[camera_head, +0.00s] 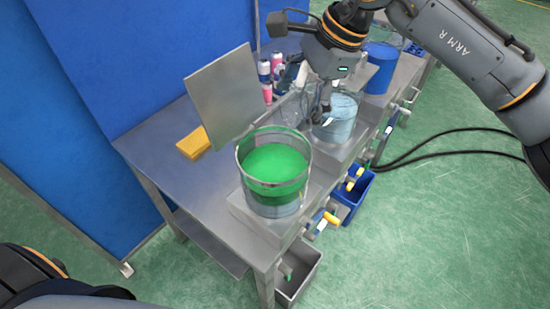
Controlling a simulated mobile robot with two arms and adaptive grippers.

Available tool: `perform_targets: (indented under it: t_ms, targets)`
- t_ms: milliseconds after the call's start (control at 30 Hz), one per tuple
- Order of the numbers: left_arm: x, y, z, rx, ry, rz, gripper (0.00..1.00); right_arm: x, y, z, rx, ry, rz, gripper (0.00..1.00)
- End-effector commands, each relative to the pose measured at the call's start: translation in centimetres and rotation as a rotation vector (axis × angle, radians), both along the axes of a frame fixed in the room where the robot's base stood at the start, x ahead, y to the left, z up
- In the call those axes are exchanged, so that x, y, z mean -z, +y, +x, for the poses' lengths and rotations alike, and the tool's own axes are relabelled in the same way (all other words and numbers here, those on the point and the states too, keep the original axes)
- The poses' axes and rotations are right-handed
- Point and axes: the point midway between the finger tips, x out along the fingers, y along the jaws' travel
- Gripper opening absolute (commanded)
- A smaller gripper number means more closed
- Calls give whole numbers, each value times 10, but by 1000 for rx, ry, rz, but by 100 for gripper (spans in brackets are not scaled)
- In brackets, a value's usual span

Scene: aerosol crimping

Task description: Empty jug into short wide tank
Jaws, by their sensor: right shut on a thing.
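My right gripper (318,108) reaches down from the top right, shut on a clear, see-through jug (290,112). The jug's outline is faint, and I cannot tell what is in it. The jug is beside the left rim of a clear tank with pale blue liquid (338,130), which stands on a metal block. A wide clear tank with green liquid (274,165) stands nearer, on another block at the bench's front end. Parts of my left arm show at the bottom left; its gripper is out of view.
The metal bench (165,135) carries a yellow block (193,143), a tilted grey panel (222,95), several pink-and-white bottles (266,80) and a blue container (380,68). A blue bin (352,195) and grey bin (298,275) are below. Black cables cross the green floor.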

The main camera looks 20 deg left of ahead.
Motion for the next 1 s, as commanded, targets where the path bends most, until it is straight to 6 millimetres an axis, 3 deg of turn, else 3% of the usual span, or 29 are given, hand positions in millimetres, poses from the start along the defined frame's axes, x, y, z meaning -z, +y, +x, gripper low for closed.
perform_targets:
  t_ms: [367,700,1000]
  targets:
    - [-1,0,0,0,0,0,34,-3,-2,2,-1,36,37,12]
    - [-7,0,0,0,0,0,34,-20,-13,13,1,235,228,12]
    - [-7,0,0,0,0,0,34,-21,-14,14,-1,248,243,12]
